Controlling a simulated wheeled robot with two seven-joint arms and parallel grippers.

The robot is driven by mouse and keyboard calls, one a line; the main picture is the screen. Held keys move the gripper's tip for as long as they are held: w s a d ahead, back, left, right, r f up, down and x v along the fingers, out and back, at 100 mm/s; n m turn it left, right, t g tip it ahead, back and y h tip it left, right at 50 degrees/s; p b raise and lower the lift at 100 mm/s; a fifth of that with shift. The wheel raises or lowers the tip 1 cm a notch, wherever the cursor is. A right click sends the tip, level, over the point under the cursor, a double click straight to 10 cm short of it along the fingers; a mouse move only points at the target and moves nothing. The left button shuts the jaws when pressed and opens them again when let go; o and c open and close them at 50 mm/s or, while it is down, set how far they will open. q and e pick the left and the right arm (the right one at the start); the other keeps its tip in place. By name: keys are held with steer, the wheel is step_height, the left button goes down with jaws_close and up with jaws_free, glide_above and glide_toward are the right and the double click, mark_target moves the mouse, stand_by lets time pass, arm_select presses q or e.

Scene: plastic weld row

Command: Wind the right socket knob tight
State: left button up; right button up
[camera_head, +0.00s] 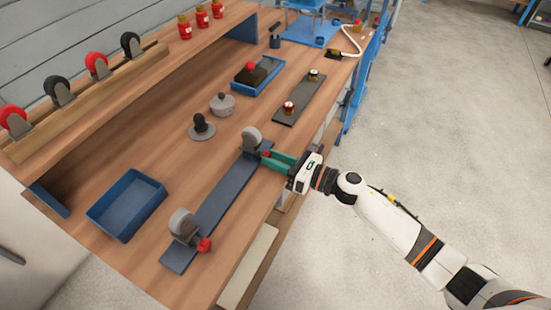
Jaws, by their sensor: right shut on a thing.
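A long dark grey plate (218,203) lies on the bench and bears two grey sockets. The right socket (252,138) is at the far end of the plate. The other socket (182,222) is at the near end, with its red knob (204,245) facing the bench's front edge. My right gripper (269,158), with green fingers, reaches in from the right and is shut on the right socket's knob (265,154), of which only a little red shows between the fingertips. How tight the knob is cannot be seen. My left gripper is not in view.
An empty blue tray (101,213) lies left of the plate. A black-knobbed piece (201,128) and a grey lidded pot (222,104) stand behind it. A second dark plate (310,84) and a blue tray (238,83) lie farther along.

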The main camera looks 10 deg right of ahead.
steer(key=shift+m, duration=1.2)
steer(key=o, duration=1)
steer(key=b+v, duration=0.2)
steer(key=v, duration=1)
